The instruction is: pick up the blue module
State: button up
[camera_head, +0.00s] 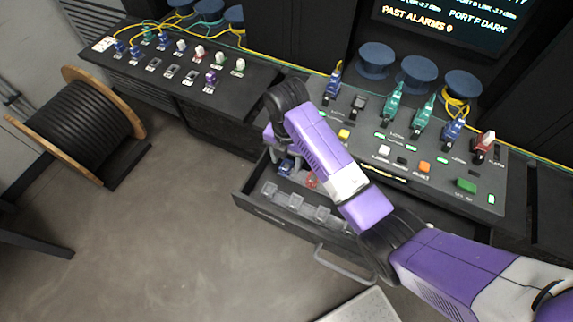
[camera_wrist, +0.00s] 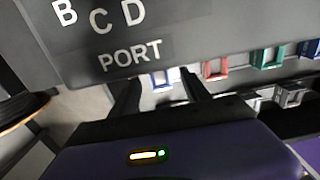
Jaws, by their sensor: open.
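In the head view a small blue module (camera_head: 285,166) lies in the open drawer, beside a red one (camera_head: 312,180). My gripper (camera_head: 273,155) is above the drawer's back left corner, near the blue module and partly hidden by my arm. In the wrist view my gripper (camera_wrist: 158,85) has its two dark fingers apart, with nothing held between them. A blue-edged module (camera_wrist: 163,78) shows beyond and between the fingers, its top hidden by the panel edge. I cannot tell how far apart they are in depth.
The open drawer (camera_head: 262,213) holds several clear holders along its front. The console (camera_head: 480,185) with plugs and buttons overhangs its back. In the wrist view a panel lettered PORT (camera_wrist: 130,55) is close above the fingers. A cable reel (camera_head: 85,115) stands at left.

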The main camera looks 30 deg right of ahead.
jog(key=shift+f, duration=0.6)
grip_shut()
jog(key=shift+r, duration=0.1)
